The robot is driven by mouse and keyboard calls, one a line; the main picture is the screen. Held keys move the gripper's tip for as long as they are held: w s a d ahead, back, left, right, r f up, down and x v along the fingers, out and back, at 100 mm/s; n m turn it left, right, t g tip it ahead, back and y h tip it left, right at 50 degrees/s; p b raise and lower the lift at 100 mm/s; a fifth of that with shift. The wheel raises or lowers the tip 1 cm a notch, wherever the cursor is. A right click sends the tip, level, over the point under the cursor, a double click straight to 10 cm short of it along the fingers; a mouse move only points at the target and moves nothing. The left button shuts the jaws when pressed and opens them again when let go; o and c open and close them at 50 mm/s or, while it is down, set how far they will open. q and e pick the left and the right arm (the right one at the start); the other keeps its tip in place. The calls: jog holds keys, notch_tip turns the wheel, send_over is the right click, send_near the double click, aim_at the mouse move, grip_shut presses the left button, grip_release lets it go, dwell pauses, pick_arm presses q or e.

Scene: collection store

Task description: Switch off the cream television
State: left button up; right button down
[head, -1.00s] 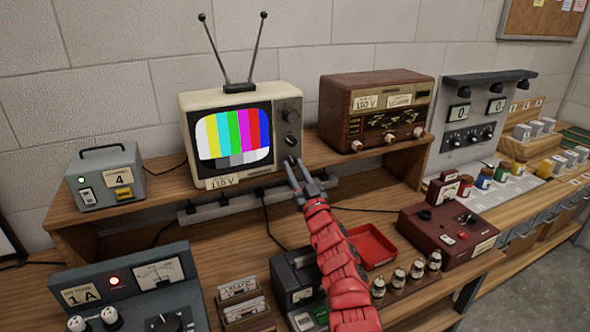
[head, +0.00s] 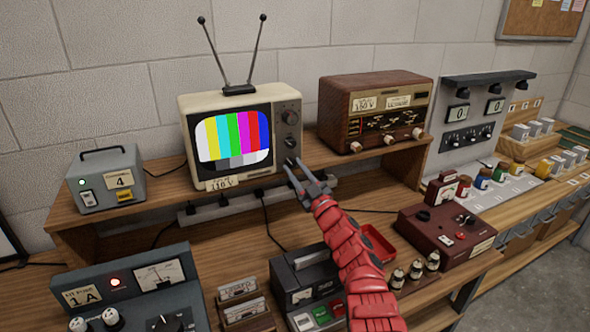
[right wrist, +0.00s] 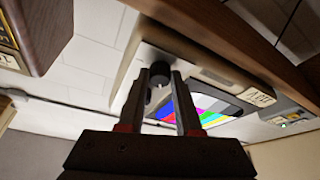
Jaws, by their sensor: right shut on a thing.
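The cream television (head: 228,98) stands on the raised wooden shelf, its screen (head: 233,140) lit with colour bars. Two dials (head: 290,118) show on its right-hand panel. My right gripper (head: 295,165) is at the lower right of the television's front. In the right wrist view the right gripper (right wrist: 162,84) is shut on a dark round knob (right wrist: 160,70) on the television front, with a finger on either side. The gripper hides part of this knob in the head view. My left gripper is not in view.
A brown radio (head: 375,95) stands right of the television, and a grey box (head: 107,180) stands left. Below are a power strip (head: 200,215), a red tray (head: 378,243) and a maroon instrument (head: 440,232). Little bench surface is free beneath my arm.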

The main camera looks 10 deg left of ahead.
jog(key=n, duration=0.1)
jog(key=n+g, duration=0.1)
jog(key=n, duration=0.1)
jog(key=n+g+y, duration=0.1)
jog(key=n, duration=0.1)
jog(key=shift+w+d+r, duration=0.15)
jog(key=shift+d, duration=0.1)
jog(key=n+g, duration=0.1)
jog(key=n, duration=0.2)
jog(key=shift+r+n+g, duration=0.2)
jog(key=shift+n+g, duration=0.1)
jog(key=shift+g, duration=0.1)
jog(key=n+g, duration=0.1)
jog(key=n, duration=0.1)
jog(key=n+p, duration=0.1)
jog(key=n, duration=0.2)
jog(key=shift+r+g+h, duration=0.15)
jog(key=shift+g+h, duration=0.15)
jog(key=shift+g, duration=0.1)
jog(key=shift+n+p, duration=0.3)
jog(key=c, duration=0.6)
grip_release()
